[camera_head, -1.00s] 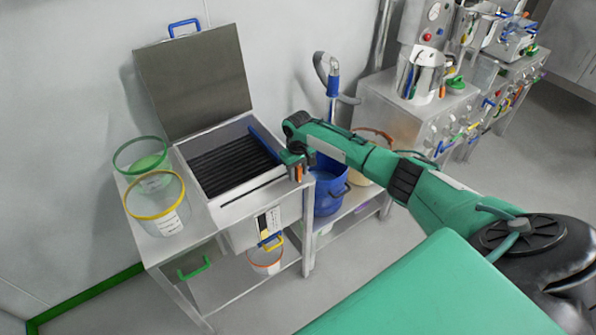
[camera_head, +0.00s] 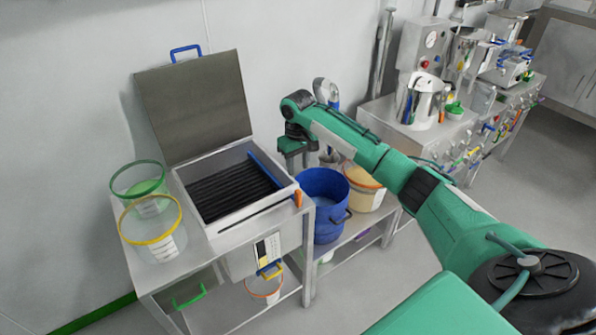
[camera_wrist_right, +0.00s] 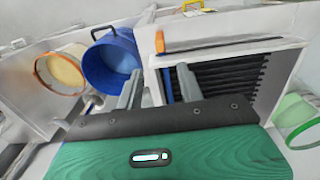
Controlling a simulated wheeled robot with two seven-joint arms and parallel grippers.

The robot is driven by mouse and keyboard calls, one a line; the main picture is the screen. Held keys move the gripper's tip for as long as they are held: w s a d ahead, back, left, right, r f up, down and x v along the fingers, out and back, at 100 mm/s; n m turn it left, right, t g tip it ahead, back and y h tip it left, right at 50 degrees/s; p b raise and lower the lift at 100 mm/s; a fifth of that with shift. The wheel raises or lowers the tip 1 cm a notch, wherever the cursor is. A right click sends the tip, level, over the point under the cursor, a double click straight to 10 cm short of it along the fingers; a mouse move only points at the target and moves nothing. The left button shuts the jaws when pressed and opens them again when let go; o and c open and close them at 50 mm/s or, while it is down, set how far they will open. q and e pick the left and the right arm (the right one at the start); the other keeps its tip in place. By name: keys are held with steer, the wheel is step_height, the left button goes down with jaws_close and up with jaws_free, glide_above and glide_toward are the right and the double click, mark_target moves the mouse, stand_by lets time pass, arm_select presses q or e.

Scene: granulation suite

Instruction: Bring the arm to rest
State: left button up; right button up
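My right arm (camera_head: 395,170), green and black, reaches in from the right in the head view. Its gripper (camera_head: 293,158) hangs beside the right rear of the open steel box, to the left of and above the blue bucket in the picture. In the right wrist view the two grey fingers of the right gripper (camera_wrist_right: 160,74) stand well apart, with nothing between them. The gripper is open and empty. My left gripper is in neither view.
The open box (camera_head: 250,213) with black ribs has a raised lid (camera_head: 195,105) and an orange handle (camera_head: 298,199). Yellow-rimmed (camera_head: 152,232) and green-rimmed (camera_head: 138,180) tubs stand left. A blue bucket (camera_head: 322,197) and an orange-rimmed bucket (camera_head: 363,190) stand right. Floor (camera_head: 375,270) is clear in front.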

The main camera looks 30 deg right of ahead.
stand_by(0.4)
steer(key=s+a+f+n+t+y, duration=0.1)
steer(key=s+a+f+n, duration=0.3)
steer(key=s+a+f, duration=1.3)
steer(key=s+r+m+t, duration=0.1)
steer(key=s+r, duration=0.2)
steer(key=s, duration=0.8)
steer(key=s+r+m+t, duration=0.1)
steer(key=s+r+t, duration=0.15)
steer(key=s, duration=0.95)
step_height(320, 180, down, 31)
steer(key=g, duration=0.2)
steer(key=s+d+f+g+h, duration=0.1)
steer(key=s+d+f, duration=0.1)
steer(key=s+f, duration=1.7)
steer(key=shift+d, duration=0.4)
